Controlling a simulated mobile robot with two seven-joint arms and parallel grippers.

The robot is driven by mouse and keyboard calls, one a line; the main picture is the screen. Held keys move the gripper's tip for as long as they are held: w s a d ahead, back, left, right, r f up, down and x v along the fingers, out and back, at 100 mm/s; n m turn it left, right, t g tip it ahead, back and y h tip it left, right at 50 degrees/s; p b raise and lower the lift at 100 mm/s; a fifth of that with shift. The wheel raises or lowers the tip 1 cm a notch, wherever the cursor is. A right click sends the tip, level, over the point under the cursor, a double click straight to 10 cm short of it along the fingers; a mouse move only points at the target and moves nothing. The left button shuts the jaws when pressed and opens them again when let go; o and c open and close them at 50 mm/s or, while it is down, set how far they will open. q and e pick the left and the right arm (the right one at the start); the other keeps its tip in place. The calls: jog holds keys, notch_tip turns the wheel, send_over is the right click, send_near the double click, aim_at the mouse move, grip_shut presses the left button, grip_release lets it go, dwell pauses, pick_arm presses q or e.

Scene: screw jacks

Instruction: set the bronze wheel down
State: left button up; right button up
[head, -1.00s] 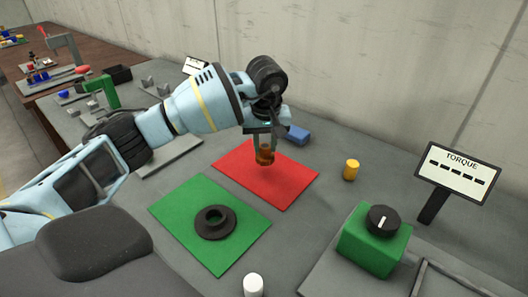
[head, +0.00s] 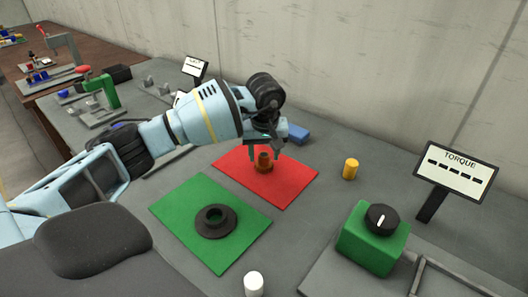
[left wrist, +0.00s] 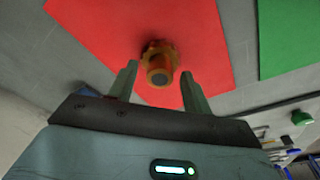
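The bronze wheel (head: 263,164) stands upright on the red mat (head: 292,183), its narrow hub pointing up. It also shows in the left wrist view (left wrist: 158,62), past the fingertips. My left gripper (head: 264,150) is just above and behind the wheel, its two fingers spread apart. In the left wrist view the left gripper (left wrist: 161,80) is open, with a gap between each finger and the hub. My right gripper is in neither view.
A black flanged wheel (head: 215,221) lies on the green mat (head: 180,208). A yellow cylinder (head: 350,169), a blue block (head: 298,134) and a white cylinder (head: 253,284) stand around. A green box with a black knob (head: 372,238) and a torque sign (head: 456,171) are at right.

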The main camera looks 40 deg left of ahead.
aim_at(265, 169)
pick_arm(q)
notch_tip(265, 169, up, 12)
jog(key=s+d, duration=0.1)
jog(key=shift+s, duration=0.2)
dwell(0.4)
jog(key=shift+d, duration=0.1)
dwell(0.4)
